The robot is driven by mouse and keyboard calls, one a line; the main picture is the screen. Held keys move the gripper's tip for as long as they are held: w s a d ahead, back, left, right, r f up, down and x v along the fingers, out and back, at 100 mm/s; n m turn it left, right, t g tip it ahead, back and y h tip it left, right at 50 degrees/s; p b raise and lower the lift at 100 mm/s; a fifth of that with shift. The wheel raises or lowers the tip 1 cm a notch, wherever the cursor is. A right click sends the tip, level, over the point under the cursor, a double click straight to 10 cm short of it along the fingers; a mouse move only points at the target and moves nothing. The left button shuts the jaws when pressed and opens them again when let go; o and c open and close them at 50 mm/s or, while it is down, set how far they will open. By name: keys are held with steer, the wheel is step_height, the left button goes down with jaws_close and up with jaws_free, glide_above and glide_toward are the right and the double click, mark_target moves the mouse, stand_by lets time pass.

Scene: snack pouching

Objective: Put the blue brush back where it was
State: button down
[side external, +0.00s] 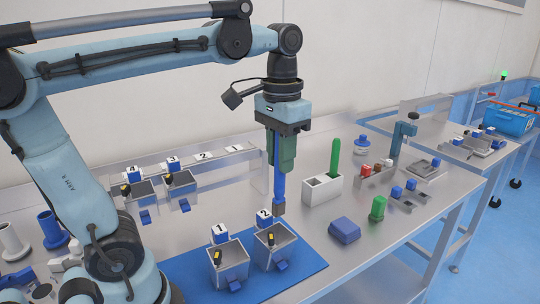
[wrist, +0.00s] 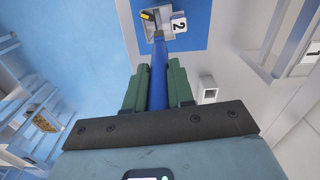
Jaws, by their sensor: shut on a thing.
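A white holder (side external: 323,191) stands to the right of the brush. A green brush (side external: 335,157) stands upright in its right part, and its left slot looks empty.
Bins 1 (side external: 229,264) and 2 stand on a blue mat (side external: 304,268). Bins 3 (side external: 180,185) and 4 (side external: 140,193) stand behind to the left. A blue block (side external: 344,230) and a green-topped item (side external: 377,208) lie in front of the holder. Fixtures with small blocks stand farther right.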

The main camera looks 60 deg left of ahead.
steer(key=w+d+f+m, duration=0.1)
steer(key=d+f, duration=0.1)
steer(key=d, duration=1.2)
steer(key=w+a+f, duration=0.7)
steer(key=a+f, duration=0.2)
steer(key=f, duration=0.2)
steer(key=shift+f, duration=0.2)
steer(key=shift+w+f, duration=0.1)
steer(key=c, duration=1)
jaws_free()
